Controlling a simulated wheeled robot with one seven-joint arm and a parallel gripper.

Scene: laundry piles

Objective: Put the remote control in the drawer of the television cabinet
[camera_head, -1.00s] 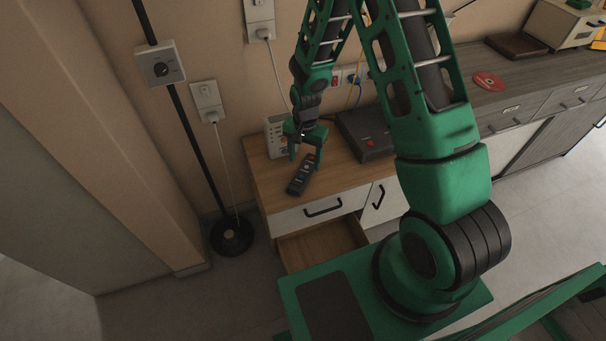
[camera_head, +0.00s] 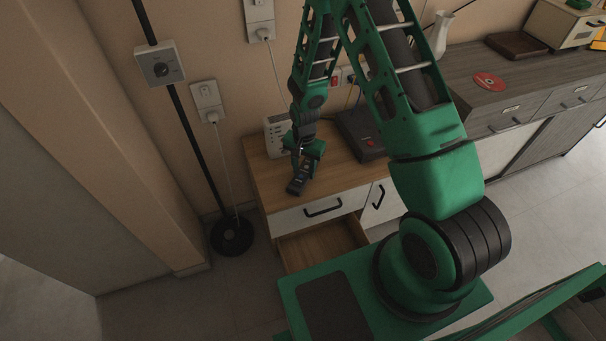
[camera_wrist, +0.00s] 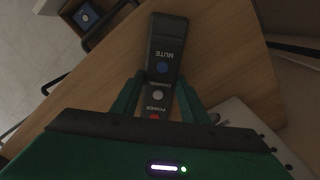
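The dark remote control (camera_head: 299,183) lies on the wooden top of the television cabinet (camera_head: 262,180), near its front edge. In the wrist view the remote (camera_wrist: 165,50) shows a blue MUTE button and a red POWER button. My gripper (camera_head: 300,170) is low over the remote's rear part. In the wrist view my gripper's fingers (camera_wrist: 160,85) stand on either side of the remote, apart, and look open. Whether they touch it is hard to tell. The cabinet's lower drawer (camera_head: 325,245) is pulled out, and its visible inside is bare. The white drawer front with a black handle above it is shut.
A white box (camera_head: 277,137) stands at the back of the cabinet top, close to my gripper. A dark device (camera_head: 362,135) with a red button lies to the right. A grey counter (camera_head: 520,80) with a red disc (camera_head: 488,81) extends right. A black lamp base (camera_head: 232,236) stands left.

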